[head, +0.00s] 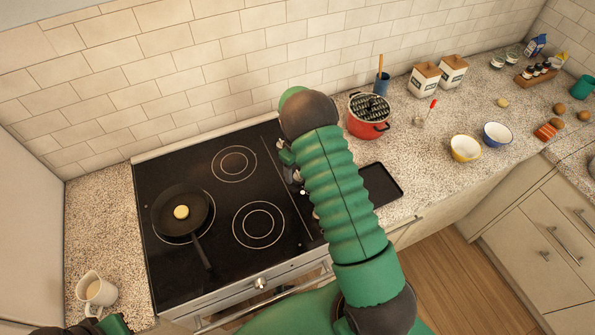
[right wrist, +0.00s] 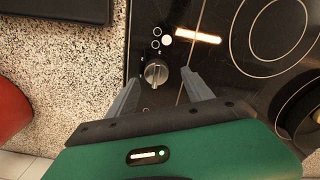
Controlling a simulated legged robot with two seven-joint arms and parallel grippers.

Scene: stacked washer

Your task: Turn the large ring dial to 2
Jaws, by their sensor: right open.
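The black glass stove top (head: 205,262) has a control strip along its right side, mostly hidden behind my right arm in the head view. In the right wrist view, a round silver knob (right wrist: 155,72) sits on this strip, with small ring marks beside it. Its number marks are too small to read. My right gripper (right wrist: 160,82) is open, its two fingers on either side of the knob with gaps between. I cannot tell whether this knob is the large ring dial. Only a dark and green piece of my left arm shows at the lower left.
A black pan (head: 180,203) with a yellow piece in it sits on the left burner. A red pot (head: 366,129) and a black tray (head: 380,185) stand on the speckled counter right of the stove. A white pitcher (head: 97,291) stands at the left.

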